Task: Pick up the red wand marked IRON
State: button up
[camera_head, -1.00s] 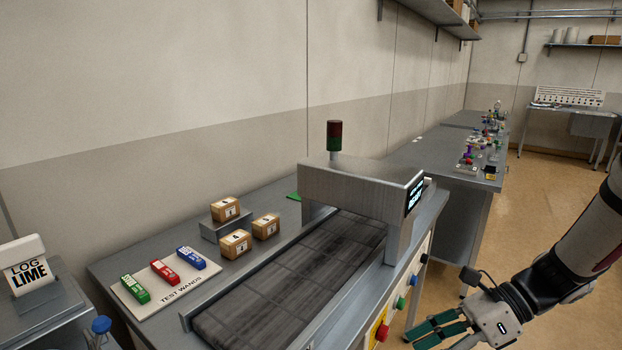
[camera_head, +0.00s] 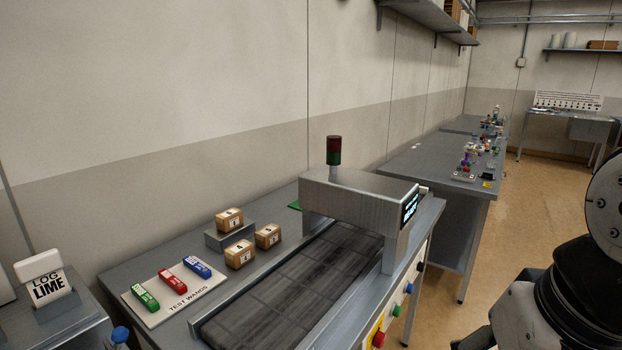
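The red wand (camera_head: 172,281) lies on a pale board (camera_head: 184,303) lettered TEST WANDS, at the left end of the grey bench. It sits between a green wand (camera_head: 145,298) on its left and a blue wand (camera_head: 198,267) on its right. The print on the wands is too small to read. My arm shows at the right edge, well away from the wands.
A dark conveyor (camera_head: 300,285) runs beside the board under a metal hood (camera_head: 358,205) with a signal lamp (camera_head: 333,151). Small numbered boxes (camera_head: 239,254) stand behind the wands. A LOG LIME sign (camera_head: 49,286) stands at left. Buttons line the bench front. Floor is clear at right.

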aim_at(178, 286)
jog(key=i+l, duration=0.3)
jog(key=l, duration=0.15)
jog(key=i+l+u, duration=0.5)
jog(key=l, duration=0.25)
jog(key=l+u, duration=0.25)
jog(key=l, duration=0.15)
jog(key=i+j+u, duration=0.1)
jog(key=u, duration=0.4)
jog(key=i+u, duration=0.1)
jog(key=u, duration=0.35)
jog(key=i+j+u, duration=0.1)
jog(key=u, duration=0.4)
jog(key=i, duration=0.25)
